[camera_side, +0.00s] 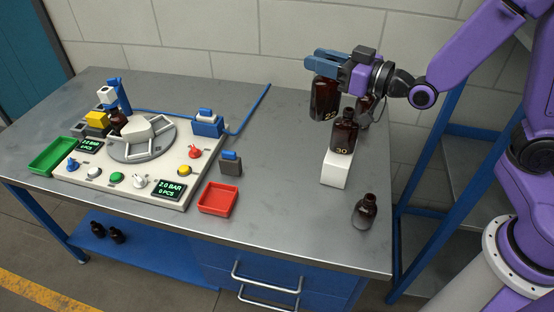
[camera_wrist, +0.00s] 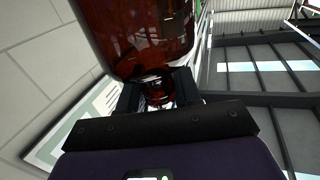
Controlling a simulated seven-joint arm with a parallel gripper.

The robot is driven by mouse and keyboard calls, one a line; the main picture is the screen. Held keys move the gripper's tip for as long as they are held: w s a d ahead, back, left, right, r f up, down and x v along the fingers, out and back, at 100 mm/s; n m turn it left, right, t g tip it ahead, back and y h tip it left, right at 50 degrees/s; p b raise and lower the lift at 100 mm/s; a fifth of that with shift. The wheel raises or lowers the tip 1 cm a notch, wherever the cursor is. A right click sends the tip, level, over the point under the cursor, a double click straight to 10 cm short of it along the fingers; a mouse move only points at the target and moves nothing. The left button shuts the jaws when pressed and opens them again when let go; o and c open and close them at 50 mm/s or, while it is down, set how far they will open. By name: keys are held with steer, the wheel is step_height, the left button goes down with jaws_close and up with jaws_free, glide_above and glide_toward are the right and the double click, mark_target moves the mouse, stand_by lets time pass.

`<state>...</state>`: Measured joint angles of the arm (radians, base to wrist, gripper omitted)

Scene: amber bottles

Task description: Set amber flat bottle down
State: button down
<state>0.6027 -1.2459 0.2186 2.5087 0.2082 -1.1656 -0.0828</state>
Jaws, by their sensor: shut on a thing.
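My gripper (camera_side: 318,62) is above the back right of the bench, with its blue fingers pointing left. It is shut on an amber bottle (camera_side: 324,102), which hangs roughly upright below the fingers. In the wrist view the neck of this amber bottle (camera_wrist: 145,40) is between the two dark fingers (camera_wrist: 157,92), and its body fills the top of the picture. The side view does not show clearly whether its base touches the bench. The fingers hide its neck there.
An amber bottle marked 30 (camera_side: 343,138) stands on a white block (camera_side: 336,168), close to the held bottle. Another amber bottle (camera_side: 365,108) is partly hidden behind it. A small bottle (camera_side: 364,212) stands near the front right edge. The bench middle (camera_side: 262,140) is clear.

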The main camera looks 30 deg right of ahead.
mark_target(318, 104)
step_height(318, 104, down, 10)
steer(key=shift+w+f, duration=0.15)
steer(key=w+a+f, duration=0.4)
steer(key=w+f, duration=0.9)
stand_by(0.5)
steer(key=shift+w+f, duration=0.1)
steer(key=shift+f, duration=0.05)
steer(key=c, duration=0.8)
jaws_free()
